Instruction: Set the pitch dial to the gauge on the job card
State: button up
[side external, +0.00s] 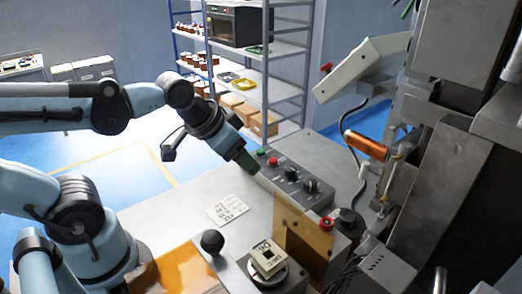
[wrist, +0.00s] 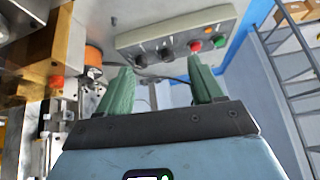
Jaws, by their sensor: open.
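A grey control box (side external: 297,172) carries a green button, a red button and black knobs, among them one (side external: 291,173) and a larger one (side external: 311,186). I cannot read which knob is the pitch dial. The box also shows in the wrist view (wrist: 178,32), beyond my fingertips. A white card (side external: 227,209) with dark writing too small to read lies flat on the bench, left of the box. My gripper (side external: 250,168) is tilted down at the box's near left side. In the wrist view my gripper (wrist: 160,66) has its green fingers apart, with nothing between them.
An amber see-through guard (side external: 303,226) stands at the bench's right front, beside a cream lettered block (side external: 268,257) on a round base. A black ball knob (side external: 212,241) rises near the front. An orange coil (side external: 365,145) and the grey machine are at right. The bench around the card is clear.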

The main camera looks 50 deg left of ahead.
jog(key=w+d+r+m+g, duration=0.1)
jog(key=w+m, duration=0.1)
jog(key=w+r+m+g, duration=0.1)
jog(key=w+m, duration=0.1)
jog(key=m, duration=0.1)
jog(key=w+d+r+m+g, duration=0.1)
jog(key=w+r+m, duration=0.1)
jog(key=w, duration=0.1)
jog(key=shift+w+d+m, duration=0.1)
jog(key=shift+d+m, duration=0.2)
jog(key=shift+c, duration=0.2)
jog(key=m+g, duration=0.4)
jog(key=m, duration=0.5)
send_over(311, 181)
jog(key=f, duration=0.2)
notch_tip(311, 181, down, 12)
jog(key=shift+r, duration=0.2)
jog(key=c, duration=1)
jog(key=shift+c, duration=0.2)
